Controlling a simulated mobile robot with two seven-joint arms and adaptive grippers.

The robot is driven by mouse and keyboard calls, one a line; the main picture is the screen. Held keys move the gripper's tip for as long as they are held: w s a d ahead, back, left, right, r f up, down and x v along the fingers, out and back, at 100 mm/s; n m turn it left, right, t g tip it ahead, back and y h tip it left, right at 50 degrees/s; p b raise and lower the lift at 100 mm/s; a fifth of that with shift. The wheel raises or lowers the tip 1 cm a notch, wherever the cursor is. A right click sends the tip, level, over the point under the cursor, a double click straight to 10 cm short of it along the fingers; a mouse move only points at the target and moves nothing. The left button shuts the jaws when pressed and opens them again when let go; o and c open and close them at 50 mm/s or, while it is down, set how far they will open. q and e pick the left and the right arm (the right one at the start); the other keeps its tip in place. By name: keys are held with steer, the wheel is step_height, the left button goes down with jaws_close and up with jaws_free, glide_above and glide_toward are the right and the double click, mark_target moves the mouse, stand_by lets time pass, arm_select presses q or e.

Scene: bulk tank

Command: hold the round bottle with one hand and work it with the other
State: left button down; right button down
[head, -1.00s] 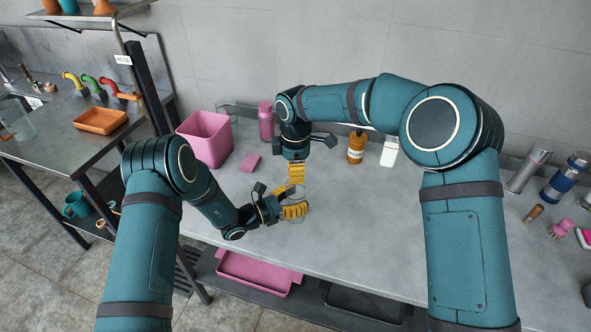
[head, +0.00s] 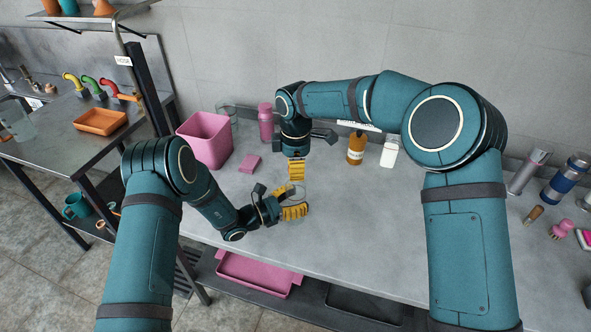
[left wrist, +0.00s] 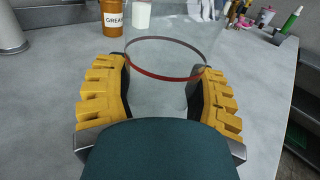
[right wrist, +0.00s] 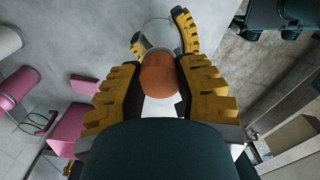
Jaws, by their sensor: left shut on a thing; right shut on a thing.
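The round bottle (head: 300,188) is clear glass and hard to make out in the head view. In the left wrist view the clear bottle (left wrist: 160,95), with a reddish ring, stands between the fingers. My left gripper (head: 292,208) is shut on its body from the side. An orange-brown round stopper or cap (right wrist: 157,75) shows in the right wrist view, with the glass beyond it. My right gripper (head: 297,174) points down from above and is shut on this top piece. Whether the top is seated or loose cannot be told.
A pink bin (head: 206,138), a pink block (head: 249,163) and a pink bottle (head: 266,122) stand left of my right gripper. An orange grease bottle (head: 356,150) and a white container (head: 390,152) stand behind right. The counter front right (head: 370,230) is clear.

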steer(key=shift+r, duration=0.5)
steer(key=shift+r, duration=2)
arm_select(q)
steer(key=shift+c, duration=0.3)
jaws_free()
steer(key=shift+a, duration=0.1)
steer(key=v, duration=1)
steer(key=shift+s+a, duration=0.2)
steer(key=shift+a, duration=0.1)
steer(key=shift+s+a, duration=0.3)
steer(key=shift+a, duration=0.2)
steer(key=shift+f, duration=0.1)
